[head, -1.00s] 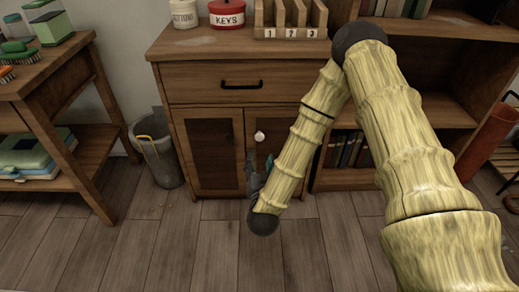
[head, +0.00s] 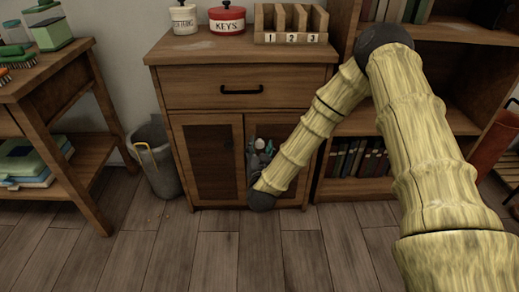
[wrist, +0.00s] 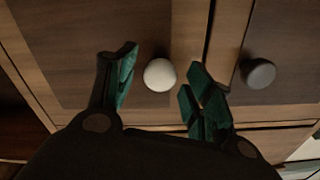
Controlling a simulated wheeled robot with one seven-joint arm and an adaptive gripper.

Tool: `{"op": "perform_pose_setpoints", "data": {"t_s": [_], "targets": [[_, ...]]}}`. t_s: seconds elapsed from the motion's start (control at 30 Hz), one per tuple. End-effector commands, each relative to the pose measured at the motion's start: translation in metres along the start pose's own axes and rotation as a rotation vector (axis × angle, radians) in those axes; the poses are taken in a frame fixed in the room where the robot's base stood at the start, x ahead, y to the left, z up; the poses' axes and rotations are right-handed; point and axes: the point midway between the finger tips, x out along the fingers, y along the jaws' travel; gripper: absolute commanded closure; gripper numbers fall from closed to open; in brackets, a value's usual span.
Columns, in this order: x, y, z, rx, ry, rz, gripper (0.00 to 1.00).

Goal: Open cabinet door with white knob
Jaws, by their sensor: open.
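The wooden cabinet has two shut lower doors. The white knob (wrist: 160,75) is on the right door (head: 292,131), which lies to the left in the wrist view. In the wrist view the knob appears between my open fingers, near their tips; I cannot tell whether they touch it. The gripper (wrist: 158,80) holds nothing that I can see. A dark knob (wrist: 258,73) sits on the other door (head: 208,160), beyond the right finger.
A drawer with a black handle (head: 241,91) is above the doors, shut. A grey bin (head: 155,160) stands left of the cabinet, and an open bookshelf (head: 345,190) adjoins it on the right. The plank floor (head: 200,255) in front is clear.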

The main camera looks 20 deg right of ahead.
Motion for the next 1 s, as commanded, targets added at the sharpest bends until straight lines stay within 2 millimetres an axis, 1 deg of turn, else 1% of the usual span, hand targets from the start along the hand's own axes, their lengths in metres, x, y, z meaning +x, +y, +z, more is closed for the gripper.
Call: {"op": "perform_pose_setpoints", "data": {"t_s": [0.1,0.37,0.5,0.57,0.6,0.63,0.67,0.87,1.0], "targets": [[0.004,0.0,0.0,0.0,0.001,0.0,0.48],[0.004,0.0,0.0,0.0,0.0,0.0,0.48],[0.004,0.0,0.0,-0.001,0.0,-0.001,0.74],[0.004,0.0,0.0,-0.001,0.0,0.0,0.84],[0.004,0.0,0.0,-0.001,0.0,0.0,0.92],[0.004,0.0,0.0,-0.001,0.0,0.0,0.97],[0.004,0.0,0.0,-0.001,0.0,0.0,1.0],[0.004,-0.002,0.001,-0.001,-0.002,-0.006,1.0],[0.004,-0.012,0.004,-0.001,-0.013,-0.039,1.0]]}}
